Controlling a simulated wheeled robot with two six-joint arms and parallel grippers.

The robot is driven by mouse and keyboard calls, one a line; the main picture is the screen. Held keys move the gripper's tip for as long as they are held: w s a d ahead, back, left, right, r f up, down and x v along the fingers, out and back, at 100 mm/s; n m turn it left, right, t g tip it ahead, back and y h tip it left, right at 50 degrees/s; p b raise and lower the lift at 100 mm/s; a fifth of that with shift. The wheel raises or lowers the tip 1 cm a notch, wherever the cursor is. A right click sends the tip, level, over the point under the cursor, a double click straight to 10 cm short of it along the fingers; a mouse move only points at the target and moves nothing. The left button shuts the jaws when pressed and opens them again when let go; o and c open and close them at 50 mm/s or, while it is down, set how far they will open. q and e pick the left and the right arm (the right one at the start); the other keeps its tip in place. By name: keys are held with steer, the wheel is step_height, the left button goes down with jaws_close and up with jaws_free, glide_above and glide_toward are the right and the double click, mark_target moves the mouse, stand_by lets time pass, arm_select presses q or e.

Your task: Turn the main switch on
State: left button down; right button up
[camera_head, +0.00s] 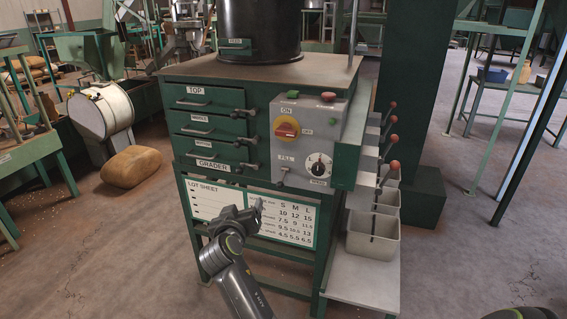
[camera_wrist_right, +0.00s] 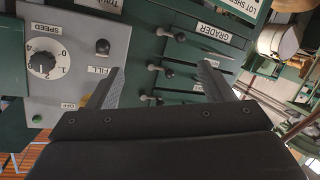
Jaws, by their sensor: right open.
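The main switch (camera_head: 287,129) is a red rotary handle on a yellow plate, on the grey control panel (camera_head: 328,119). An ON label sits above it and an OFF label to its right. The red handle looks roughly level, in line with OFF. My right gripper (camera_head: 255,208) is below and left of the panel, apart from the switch, in front of the lot sheet. In the right wrist view its fingers (camera_wrist_right: 160,86) are apart with nothing held. My left gripper is not in view.
The panel also carries a FILL lever (camera_head: 284,172), a speed dial (camera_head: 319,165) and small red and green buttons on top. Grader drawers with handles (camera_head: 238,140) lie left of it. Red-knobbed levers (camera_head: 389,140) and grey bins (camera_head: 373,237) stand at the right.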

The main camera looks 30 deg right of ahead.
step_height(320, 180, up, 6)
steer(key=s+m+h+b, duration=0.1)
steer(key=m+h, duration=0.1)
steer(key=m, duration=0.1)
steer(key=m+h+b, duration=0.2)
steer(key=m+h, duration=0.1)
steer(key=m, duration=0.1)
glide_toward(284, 134)
arm_select(q)
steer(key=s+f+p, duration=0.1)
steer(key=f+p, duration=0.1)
steer(key=p, duration=0.1)
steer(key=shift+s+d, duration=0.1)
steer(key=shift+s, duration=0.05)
arm_select(e)
steer(key=shift+g, duration=0.4)
steer(key=x, duration=0.9)
steer(key=shift+w+d+r, duration=0.1)
steer(key=shift+w+r, duration=0.1)
steer(key=shift+w, duration=0.05)
steer(key=shift+c, duration=0.4)
steer(key=c, duration=0.9)
